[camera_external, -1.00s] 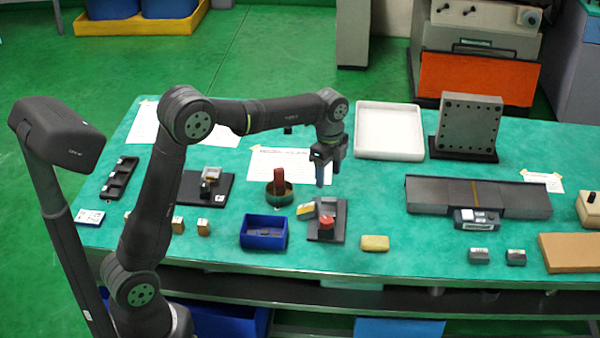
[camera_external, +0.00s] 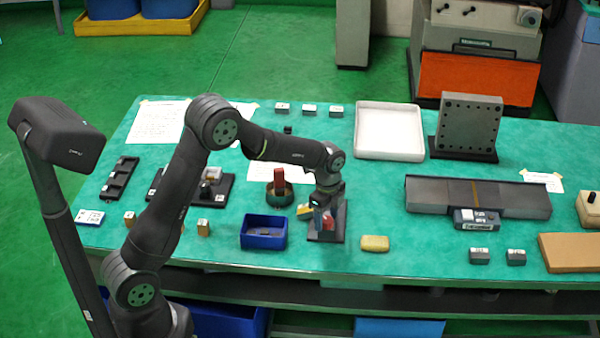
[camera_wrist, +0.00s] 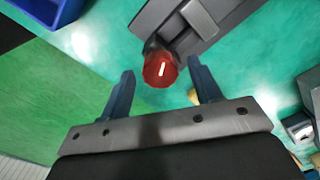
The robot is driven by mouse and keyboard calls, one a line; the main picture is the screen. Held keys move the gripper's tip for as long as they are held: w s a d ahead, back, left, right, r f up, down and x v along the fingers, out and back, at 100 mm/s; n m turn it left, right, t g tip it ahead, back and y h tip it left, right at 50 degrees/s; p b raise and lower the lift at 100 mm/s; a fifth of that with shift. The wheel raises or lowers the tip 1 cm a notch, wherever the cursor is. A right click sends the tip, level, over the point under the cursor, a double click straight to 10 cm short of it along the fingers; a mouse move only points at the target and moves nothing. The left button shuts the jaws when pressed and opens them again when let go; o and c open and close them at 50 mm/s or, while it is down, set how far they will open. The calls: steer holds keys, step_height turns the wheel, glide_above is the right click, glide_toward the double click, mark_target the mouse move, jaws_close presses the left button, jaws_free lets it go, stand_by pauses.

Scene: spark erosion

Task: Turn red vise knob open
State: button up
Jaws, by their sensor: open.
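The red vise knob (camera_wrist: 160,69) shows in the wrist view with a white line on its face. It sits at the end of the dark grey vise (camera_wrist: 195,22). My gripper (camera_wrist: 163,80) is open, and the knob lies between its two blue fingers, near the tips. A gap shows on both sides of the knob. In the external view my gripper (camera_external: 322,217) is over the vise, and the knob (camera_external: 328,222) is partly hidden behind the fingers. The vise's dark base (camera_external: 326,236) stands near the table's front edge.
A yellow block (camera_external: 375,243) lies to the right. A white tray (camera_external: 390,150) is farther back. Green table is bare between block and long grey rail (camera_external: 420,195).

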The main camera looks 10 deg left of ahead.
steer(key=c, duration=1)
